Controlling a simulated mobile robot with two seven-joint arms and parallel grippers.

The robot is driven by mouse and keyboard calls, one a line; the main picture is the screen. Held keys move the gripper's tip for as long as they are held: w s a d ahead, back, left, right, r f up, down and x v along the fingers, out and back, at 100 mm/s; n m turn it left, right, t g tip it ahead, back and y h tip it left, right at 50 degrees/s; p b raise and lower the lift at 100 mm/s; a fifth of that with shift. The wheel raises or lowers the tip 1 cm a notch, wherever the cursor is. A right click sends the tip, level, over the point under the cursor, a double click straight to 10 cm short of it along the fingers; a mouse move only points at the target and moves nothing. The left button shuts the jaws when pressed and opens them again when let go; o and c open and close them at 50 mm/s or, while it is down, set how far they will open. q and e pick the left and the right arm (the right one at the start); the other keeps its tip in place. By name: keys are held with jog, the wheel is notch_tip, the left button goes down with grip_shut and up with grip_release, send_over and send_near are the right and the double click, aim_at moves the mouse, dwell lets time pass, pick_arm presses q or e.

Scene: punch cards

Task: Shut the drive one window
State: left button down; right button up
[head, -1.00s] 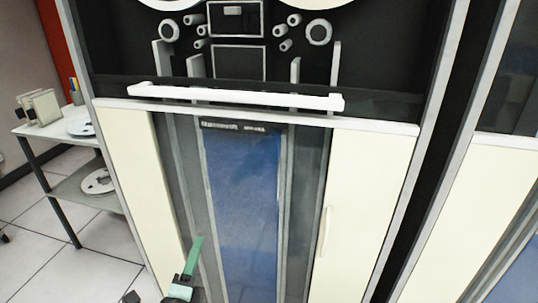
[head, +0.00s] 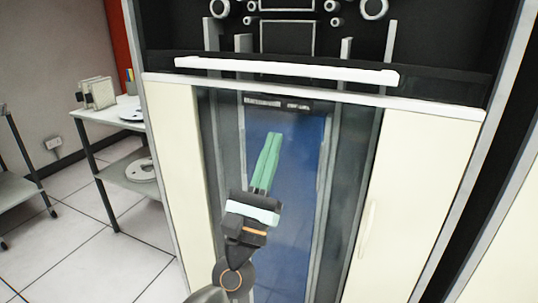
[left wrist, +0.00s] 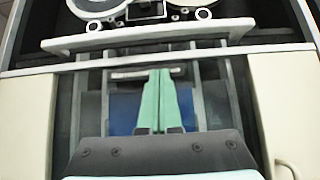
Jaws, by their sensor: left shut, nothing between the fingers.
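The tape drive's window shows in part at the upper middle of the head view, with a long white horizontal bar (head: 285,72) across its lower part. The bar also shows in the left wrist view (left wrist: 150,35). A dark, glassy strip lies around the bar; how far the window is open is hard to tell. My left gripper (head: 273,135) has green fingers, shut and empty, pointing up in front of the blue lower panel, below the bar and apart from it. In the left wrist view its fingertips (left wrist: 160,72) show below the bar. My right gripper is not in view.
Cream side panels (head: 420,180) flank the lower glass, the right one with a vertical handle (head: 368,228). A white ledge (head: 440,112) runs under the bar. Tape reels' hubs show above. A shelf cart (head: 105,116) with reels stands left; the floor there is clear.

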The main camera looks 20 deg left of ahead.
pick_arm(q)
jog(key=w+r+p, duration=0.1)
jog(key=r, duration=0.1)
jog(key=w+r+p, duration=0.1)
jog(key=w+r, duration=0.1)
jog(key=r, duration=0.1)
jog(key=w+r+p, duration=0.1)
jog(key=r+p, duration=0.1)
jog(key=shift+w+d+r, duration=0.1)
jog(key=shift+w+r, duration=0.1)
jog(key=shift+r, duration=0.5)
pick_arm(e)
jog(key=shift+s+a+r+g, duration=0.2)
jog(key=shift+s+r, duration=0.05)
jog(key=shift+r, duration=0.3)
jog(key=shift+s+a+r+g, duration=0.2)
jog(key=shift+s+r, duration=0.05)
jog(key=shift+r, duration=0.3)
